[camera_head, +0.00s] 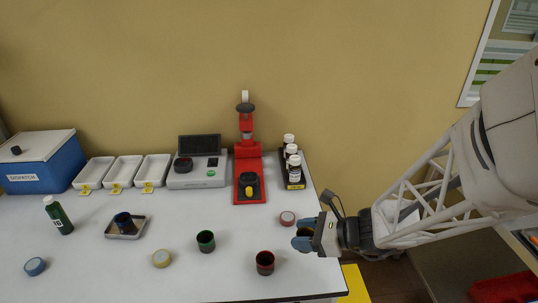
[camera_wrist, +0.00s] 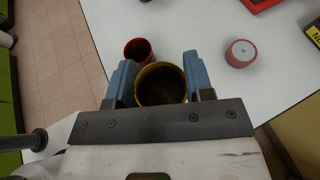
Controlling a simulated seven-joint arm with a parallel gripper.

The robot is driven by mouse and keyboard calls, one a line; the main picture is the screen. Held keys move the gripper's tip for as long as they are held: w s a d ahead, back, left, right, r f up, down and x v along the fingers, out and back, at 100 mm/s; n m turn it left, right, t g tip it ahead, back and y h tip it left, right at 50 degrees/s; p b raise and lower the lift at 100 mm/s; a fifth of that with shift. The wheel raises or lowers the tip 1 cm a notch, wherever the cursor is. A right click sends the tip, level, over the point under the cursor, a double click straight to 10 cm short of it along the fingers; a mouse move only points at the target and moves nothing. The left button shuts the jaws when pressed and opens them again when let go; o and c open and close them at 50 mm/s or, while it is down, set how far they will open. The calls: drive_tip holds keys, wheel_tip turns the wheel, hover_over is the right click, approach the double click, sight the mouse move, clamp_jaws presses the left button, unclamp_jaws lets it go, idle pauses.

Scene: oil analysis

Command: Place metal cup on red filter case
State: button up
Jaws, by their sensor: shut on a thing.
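My gripper (camera_head: 303,239) is at the right front edge of the white table. In the wrist view its blue fingers (camera_wrist: 160,76) are shut on a dark round cup with a yellow rim (camera_wrist: 162,97), open end up. The held cup's base is hidden.
A red press (camera_head: 250,190), a rack of bottles (camera_head: 303,184) and a grey device (camera_head: 198,182) are behind.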

drive_tip(key=shift+s+d, duration=0.1)
drive_tip(key=shift+s, duration=0.15)
drive_tip(key=shift+w, duration=0.15)
hover_over(286, 216)
drive_tip(key=shift+w+f, duration=0.15)
drive_tip(key=shift+f, duration=0.6)
idle(0.4)
drive_tip(key=shift+f, duration=1.8)
drive_tip(key=shift+f, duration=0.15)
drive_tip(key=o, duration=0.9)
